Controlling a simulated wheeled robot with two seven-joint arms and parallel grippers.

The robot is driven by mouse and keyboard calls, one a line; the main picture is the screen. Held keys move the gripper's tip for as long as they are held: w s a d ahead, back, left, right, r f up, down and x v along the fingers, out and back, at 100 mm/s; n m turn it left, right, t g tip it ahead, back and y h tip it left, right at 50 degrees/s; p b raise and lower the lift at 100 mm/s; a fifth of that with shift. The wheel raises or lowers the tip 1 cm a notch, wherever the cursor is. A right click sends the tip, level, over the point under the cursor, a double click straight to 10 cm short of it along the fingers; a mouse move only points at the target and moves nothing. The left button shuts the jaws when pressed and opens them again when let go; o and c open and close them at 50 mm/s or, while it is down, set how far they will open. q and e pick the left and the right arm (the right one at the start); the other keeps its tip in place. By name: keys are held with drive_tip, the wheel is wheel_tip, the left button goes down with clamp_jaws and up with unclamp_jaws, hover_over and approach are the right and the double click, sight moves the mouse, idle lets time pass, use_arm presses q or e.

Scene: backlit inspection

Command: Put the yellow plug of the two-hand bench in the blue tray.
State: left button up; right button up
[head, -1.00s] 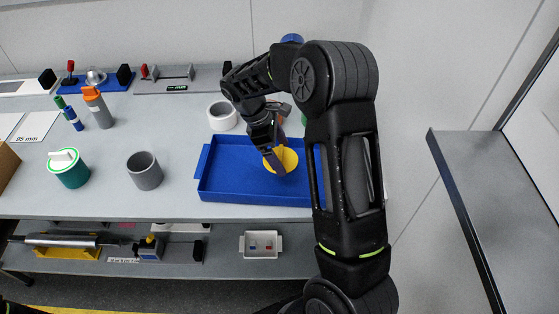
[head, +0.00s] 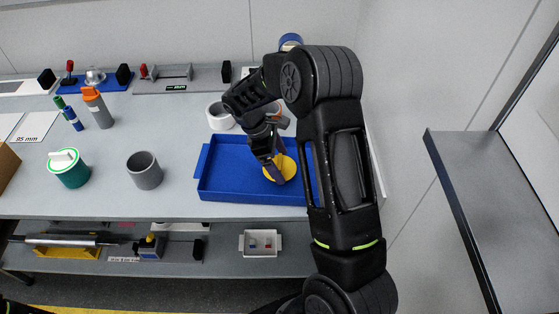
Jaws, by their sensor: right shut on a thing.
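The blue tray (head: 222,182) lies on the bench, with bare floor showing on its left side. The yellow plug (head: 288,167) is a round yellow piece inside the tray's outline, right of its middle. My right gripper (head: 275,174) reaches down over the tray and is shut on the yellow plug. My gripper and forearm hide part of the plug, and I cannot tell whether it touches the tray floor. My arm hides the tray's right end.
A lower shelf holds a small white bin (head: 260,243).

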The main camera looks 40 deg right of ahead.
drive_tip(key=o, duration=1.1)
drive_tip(key=shift+r+p, duration=0.2)
drive_tip(key=shift+p, duration=0.1)
drive_tip(key=shift+w+a+r, duration=0.1)
drive_tip(key=shift+w+r, duration=0.05)
drive_tip(key=shift+r, duration=0.05)
drive_tip(key=b+v, duration=0.1)
drive_tip(key=v, duration=1)
drive_tip(key=shift+r+b, duration=0.15)
drive_tip(key=shift+b, duration=0.25)
